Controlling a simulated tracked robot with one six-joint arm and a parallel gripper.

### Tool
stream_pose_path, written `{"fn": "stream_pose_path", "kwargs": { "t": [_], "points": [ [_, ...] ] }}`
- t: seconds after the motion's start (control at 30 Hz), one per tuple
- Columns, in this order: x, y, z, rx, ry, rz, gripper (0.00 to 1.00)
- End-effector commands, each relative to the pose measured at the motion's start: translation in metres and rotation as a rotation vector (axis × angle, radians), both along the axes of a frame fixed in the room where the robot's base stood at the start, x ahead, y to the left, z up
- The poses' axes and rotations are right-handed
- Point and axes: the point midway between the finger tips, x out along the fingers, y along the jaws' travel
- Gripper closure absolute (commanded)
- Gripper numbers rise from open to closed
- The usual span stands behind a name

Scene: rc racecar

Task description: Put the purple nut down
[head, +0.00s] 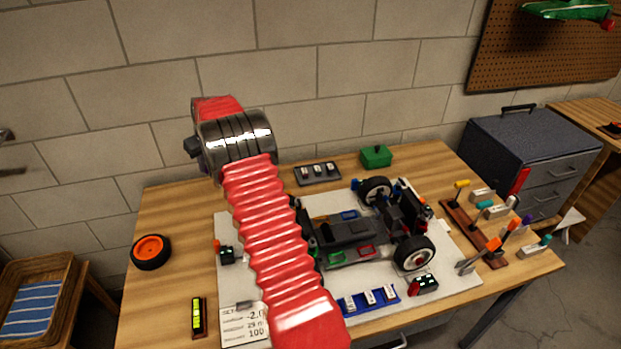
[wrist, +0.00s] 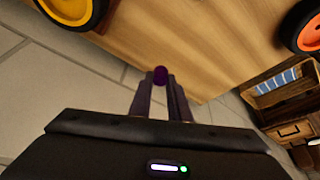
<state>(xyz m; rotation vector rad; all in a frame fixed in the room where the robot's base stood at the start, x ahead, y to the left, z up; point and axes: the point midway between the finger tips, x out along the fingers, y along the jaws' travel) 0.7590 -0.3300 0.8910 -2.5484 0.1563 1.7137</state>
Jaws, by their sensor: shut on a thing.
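The purple nut (wrist: 160,74) is a small round dark-purple piece in the wrist view. My gripper (wrist: 161,82) is shut on it, with the nut between the two fingertips. The wood tabletop (wrist: 215,55) shows behind the nut, near the table's edge; I cannot tell how far the nut is above it. In the head view my red ribbed arm rises over the workbench (head: 165,215) at its left part. Neither the nut nor my fingertips can be made out in the head view.
An orange-rimmed wheel (head: 150,251) lies at the bench's left. A yellow-rimmed wheel (wrist: 72,8) shows in the wrist view. The car chassis (head: 350,232) sits on a pale mat (head: 455,265), partly behind my arm. Tools (head: 490,215) stand at the right. Bare wood lies left of the mat.

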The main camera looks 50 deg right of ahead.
Motion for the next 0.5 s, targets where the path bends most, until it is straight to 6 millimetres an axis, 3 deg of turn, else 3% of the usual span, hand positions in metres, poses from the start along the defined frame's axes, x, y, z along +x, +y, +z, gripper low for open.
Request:
{"fn": "stream_pose_path", "kwargs": {
  "t": [0.1,0.2,0.5],
  "points": [
    [0.002,-0.028,-0.006,0.001,-0.003,-0.006,1.0],
    [0.002,-0.039,-0.007,0.001,-0.004,-0.007,1.0],
    [0.002,-0.042,-0.007,0.001,-0.005,-0.006,1.0]
  ]
}}
